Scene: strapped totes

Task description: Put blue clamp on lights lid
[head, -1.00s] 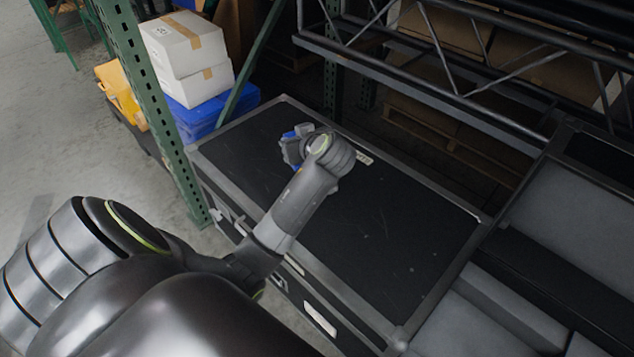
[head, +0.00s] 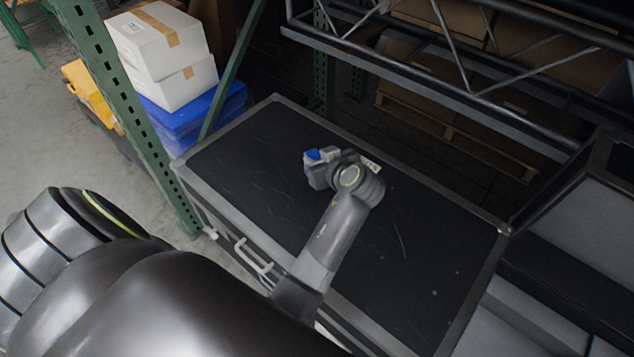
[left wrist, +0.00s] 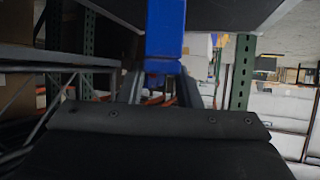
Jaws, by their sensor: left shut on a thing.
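The blue clamp (head: 312,156) shows as a small blue patch at the tip of my left gripper (head: 318,168), above the black lid (head: 250,190) of the case in the head view. In the left wrist view the blue clamp (left wrist: 165,40) stands between the two fingers of my left gripper (left wrist: 160,88), which is shut on it. A dark flat surface with a light edge, seemingly the lid, fills the top of that view. A pale label (head: 371,164) on the lid is partly hidden behind my wrist. I cannot tell whether the clamp touches the lid. My right gripper is not in view.
A green rack post (head: 120,110) stands left of the case. A metal truss (head: 450,75) runs beyond the lid's far side. White boxes (head: 160,45) on a blue tote (head: 185,115) stand at the back left. Most of the lid is bare.

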